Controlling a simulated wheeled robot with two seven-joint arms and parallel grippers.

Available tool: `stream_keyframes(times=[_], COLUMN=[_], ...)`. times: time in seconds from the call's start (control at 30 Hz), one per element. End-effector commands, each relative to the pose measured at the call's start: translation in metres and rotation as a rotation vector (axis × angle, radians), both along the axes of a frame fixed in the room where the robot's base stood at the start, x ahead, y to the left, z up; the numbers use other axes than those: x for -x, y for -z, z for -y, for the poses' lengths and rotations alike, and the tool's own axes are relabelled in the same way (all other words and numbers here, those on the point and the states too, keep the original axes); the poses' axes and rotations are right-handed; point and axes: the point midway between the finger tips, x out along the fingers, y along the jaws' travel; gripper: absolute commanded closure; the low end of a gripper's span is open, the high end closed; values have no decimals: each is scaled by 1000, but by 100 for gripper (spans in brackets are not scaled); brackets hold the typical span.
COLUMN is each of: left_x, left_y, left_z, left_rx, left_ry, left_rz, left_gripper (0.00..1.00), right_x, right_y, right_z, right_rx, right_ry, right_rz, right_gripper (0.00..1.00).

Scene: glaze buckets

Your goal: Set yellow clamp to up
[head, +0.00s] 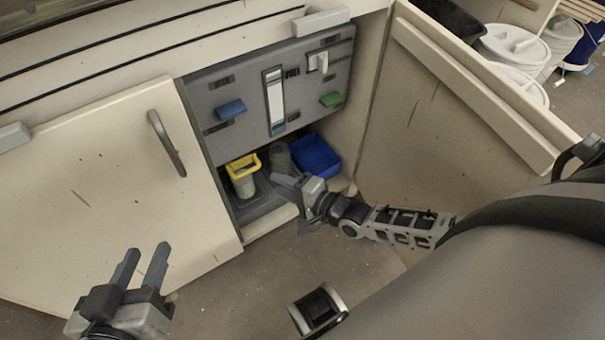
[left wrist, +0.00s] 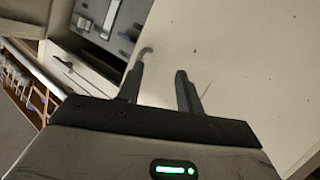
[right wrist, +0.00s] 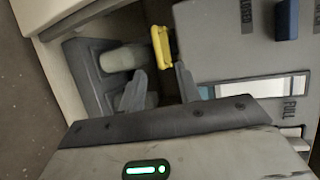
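The yellow clamp (head: 243,163) is a yellow frame at the top of a pale cylindrical container (head: 243,185) on the cabinet floor, under the grey panel. In the right wrist view the clamp (right wrist: 160,46) is beyond and just above the gap between my fingertips, next to the container (right wrist: 122,57). My right gripper (head: 287,196) is in front of the cabinet opening, right of the clamp and apart from it. Its fingers (right wrist: 160,78) are spread with nothing between them. My left gripper (head: 143,262) is open and empty, low in front of the left cabinet door.
The grey panel (head: 300,75) carries a blue handle (head: 231,109), a green handle (head: 331,100), a white switch (head: 318,62) and a level strip (head: 274,100). A blue bin (head: 316,157) stands right of the clamp. Open cabinet doors (head: 100,190) flank the opening at left and right (head: 440,110).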

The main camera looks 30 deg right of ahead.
Motion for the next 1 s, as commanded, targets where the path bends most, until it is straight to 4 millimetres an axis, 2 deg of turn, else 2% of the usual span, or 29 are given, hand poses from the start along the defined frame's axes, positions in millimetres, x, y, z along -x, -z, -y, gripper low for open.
stream_keyframes(times=[0.1,0.3,0.5,1.0], left_x=[0,-1,-1,-2], left_y=[1,8,12,8], left_z=[-2,-4,-5,-5], left_rx=[-30,-49,-54,-51], left_ry=[-2,-5,-5,-10], left_rz=[-25,-59,-73,-68], left_gripper=[64,64,64,64], right_x=[25,47,54,53], right_y=[-8,-12,-13,-15], right_z=[12,22,25,25], right_rx=[2,0,-1,-1], right_ry=[0,0,1,0], right_rz=[-2,1,2,2], right_gripper=[67,67,67,67])
